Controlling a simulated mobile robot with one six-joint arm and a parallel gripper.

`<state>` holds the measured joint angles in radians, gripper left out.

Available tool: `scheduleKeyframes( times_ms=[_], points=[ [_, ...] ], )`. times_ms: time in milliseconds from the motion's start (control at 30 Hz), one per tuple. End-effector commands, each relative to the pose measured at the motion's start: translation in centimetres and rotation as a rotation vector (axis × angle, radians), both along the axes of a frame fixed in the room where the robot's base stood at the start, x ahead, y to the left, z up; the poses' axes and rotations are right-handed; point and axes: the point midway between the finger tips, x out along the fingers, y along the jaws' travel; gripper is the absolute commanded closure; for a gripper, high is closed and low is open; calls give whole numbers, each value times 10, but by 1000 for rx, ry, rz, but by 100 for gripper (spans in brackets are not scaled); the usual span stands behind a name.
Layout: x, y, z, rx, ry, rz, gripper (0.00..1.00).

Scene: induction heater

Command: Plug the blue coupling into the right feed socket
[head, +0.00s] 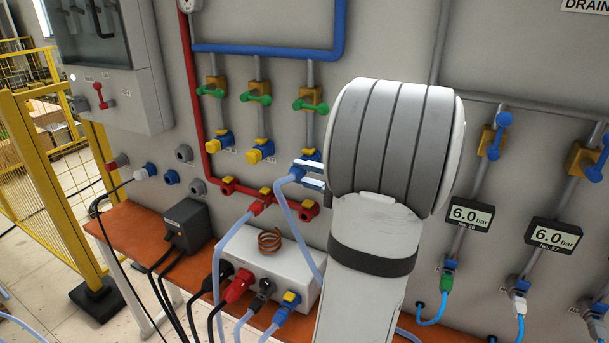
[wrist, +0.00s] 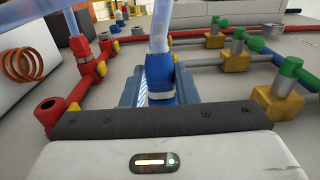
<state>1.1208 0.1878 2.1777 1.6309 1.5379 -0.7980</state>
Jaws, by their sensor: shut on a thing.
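The blue coupling (head: 297,173), on a pale blue hose, is held between the fingers of my gripper (head: 310,174) in the head view. In the wrist view my gripper (wrist: 158,92) is shut on the coupling (wrist: 159,72), with its hose rising upward. The right feed socket (head: 311,154) is a blue fitting below the right green-handled valve (head: 311,104), just above my fingers in the head view. The coupling and my gripper hide its mouth in the wrist view. I cannot tell whether coupling and socket touch.
The two other feed sockets (head: 222,141) have yellow caps. A red return manifold (head: 229,185) runs below them, with a red coupling (head: 258,207) on its middle outlet. A white box (head: 250,262) with a copper coil (head: 269,240) and several cables stands on the orange bench (head: 128,220) below.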

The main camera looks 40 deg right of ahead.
Motion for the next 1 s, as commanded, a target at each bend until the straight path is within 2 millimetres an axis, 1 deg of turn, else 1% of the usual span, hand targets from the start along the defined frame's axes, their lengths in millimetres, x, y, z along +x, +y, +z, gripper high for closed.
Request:
scheduleKeyframes(
  times_ms=[400,433,700,733,1000],
  points=[
    [4,-8,0,0,0,1,93],
    [4,-8,0,0,0,1,72],
    [3,-8,0,0,0,1,50],
    [3,-8,0,0,0,1,48],
    [3,-7,0,1,0,1,48]
  ],
)
